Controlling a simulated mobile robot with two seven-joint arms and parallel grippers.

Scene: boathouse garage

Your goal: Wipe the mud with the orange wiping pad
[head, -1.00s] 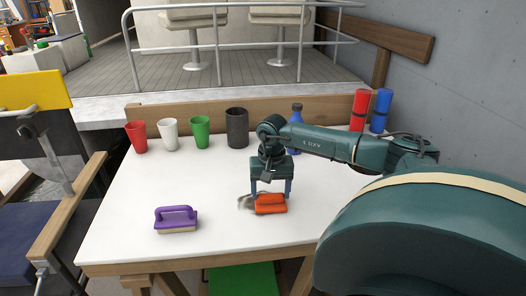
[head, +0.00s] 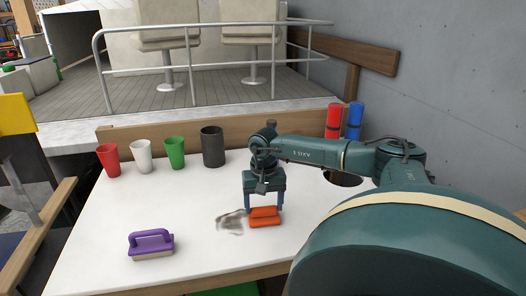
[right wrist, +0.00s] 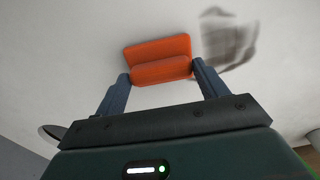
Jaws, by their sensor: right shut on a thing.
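The orange wiping pad (head: 265,217) is on or just above the white table, held by my right gripper (head: 264,207). In the right wrist view the pad (right wrist: 158,62) sits between the two fingertips of my right gripper (right wrist: 161,72), which is shut on its handle. The mud (head: 231,222) is a grey-brown smear on the tabletop just left of the pad. It also shows in the right wrist view (right wrist: 228,40), to the right of the pad. Whether the pad touches the table is hard to tell. My left gripper is not in view.
A purple-handled brush (head: 151,244) lies at the front left of the table (head: 110,225). Red (head: 109,160), white (head: 141,156), green (head: 175,153) and dark (head: 212,147) cups stand along the back. Red (head: 333,121) and blue (head: 354,121) cylinders stand at the back right.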

